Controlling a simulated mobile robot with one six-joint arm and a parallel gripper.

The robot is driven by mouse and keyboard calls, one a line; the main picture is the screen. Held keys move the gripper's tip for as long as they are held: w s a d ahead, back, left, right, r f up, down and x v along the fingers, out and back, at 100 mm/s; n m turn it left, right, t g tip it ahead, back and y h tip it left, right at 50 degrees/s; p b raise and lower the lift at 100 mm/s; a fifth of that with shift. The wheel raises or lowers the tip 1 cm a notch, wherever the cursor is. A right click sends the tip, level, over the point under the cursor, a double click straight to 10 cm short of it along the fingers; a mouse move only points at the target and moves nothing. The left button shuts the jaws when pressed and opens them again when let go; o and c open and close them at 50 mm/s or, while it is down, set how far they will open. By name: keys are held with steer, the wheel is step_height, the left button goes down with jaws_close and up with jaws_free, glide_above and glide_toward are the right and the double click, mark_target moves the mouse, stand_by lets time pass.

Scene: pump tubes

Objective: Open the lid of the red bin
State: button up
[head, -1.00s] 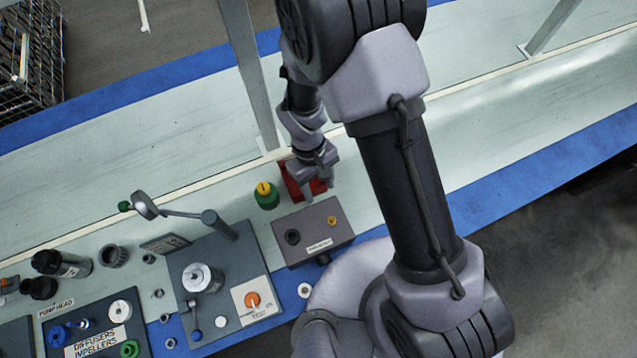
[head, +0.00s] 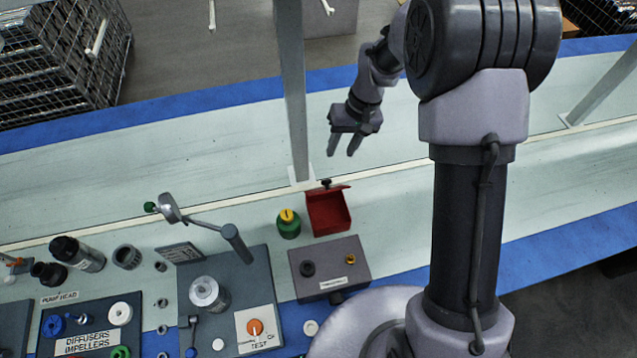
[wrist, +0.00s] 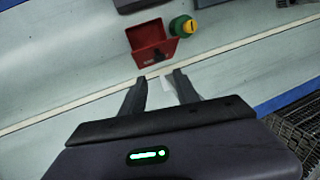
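The red bin (head: 329,215) stands on the pale bench behind the grey box with two knobs. Its red lid (head: 327,190), with a black knob on it, is raised at the back edge, and the bin's inside shows. In the wrist view the red bin (wrist: 143,35) and its tilted lid (wrist: 156,52) lie beyond my fingertips. My gripper (head: 344,154) is open and empty, behind and above the bin, apart from the lid. Its two spread fingers also show in the wrist view (wrist: 160,79).
A green and yellow container (head: 288,225) stands just left of the bin. The grey box (head: 330,265) is in front of it. A metal post (head: 291,100) rises close behind, left of my gripper. The bench to the right is clear.

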mark_target(325, 185)
steer(key=b+x, duration=0.4)
steer(key=x, duration=1)
jaws_close()
stand_by(0.7)
